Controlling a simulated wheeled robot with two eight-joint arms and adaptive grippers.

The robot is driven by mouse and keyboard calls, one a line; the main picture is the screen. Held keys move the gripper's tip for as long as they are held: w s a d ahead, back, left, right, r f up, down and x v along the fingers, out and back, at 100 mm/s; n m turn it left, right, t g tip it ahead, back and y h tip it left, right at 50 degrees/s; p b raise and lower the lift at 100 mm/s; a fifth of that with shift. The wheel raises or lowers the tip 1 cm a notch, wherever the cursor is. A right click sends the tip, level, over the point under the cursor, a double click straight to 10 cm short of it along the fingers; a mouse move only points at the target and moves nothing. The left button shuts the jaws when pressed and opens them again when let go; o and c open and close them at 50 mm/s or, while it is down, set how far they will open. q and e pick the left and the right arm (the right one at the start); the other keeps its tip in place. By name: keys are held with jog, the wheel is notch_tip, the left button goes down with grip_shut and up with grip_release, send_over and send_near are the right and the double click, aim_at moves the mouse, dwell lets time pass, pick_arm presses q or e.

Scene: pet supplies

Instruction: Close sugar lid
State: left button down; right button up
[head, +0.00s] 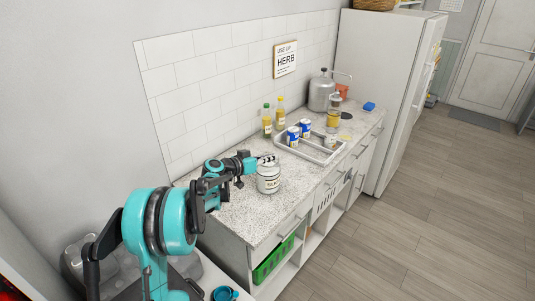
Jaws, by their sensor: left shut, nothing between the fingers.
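A white sugar jar (268,180) with a label stands upright on the speckled counter. My left gripper (266,160), black, is at the top of the jar and covers much of its lid area. Its fingers look together with nothing between them. I cannot tell whether the lid is open or closed, or whether the fingers touch it. My right gripper is not in view.
A grey tray (309,152) with cans stands behind the jar on the counter (240,215). A metal canister (321,92) is farther back. The counter in front of the jar is clear.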

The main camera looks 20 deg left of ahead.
aim_at(268, 175)
pick_arm(q)
jog(key=shift+s+d+f+m+y+b, duration=0.15)
jog(key=shift+f+m+b, duration=0.1)
jog(key=shift+f, duration=0.2)
jog(key=shift+d+f+m+y+b, duration=0.1)
jog(key=shift+d+f+m+b, duration=0.1)
jog(key=shift+f, duration=0.3)
jog(key=shift+s+d+f+m+y+b, duration=0.1)
jog(key=shift+f+m+b, duration=0.15)
jog(key=shift+f, duration=0.2)
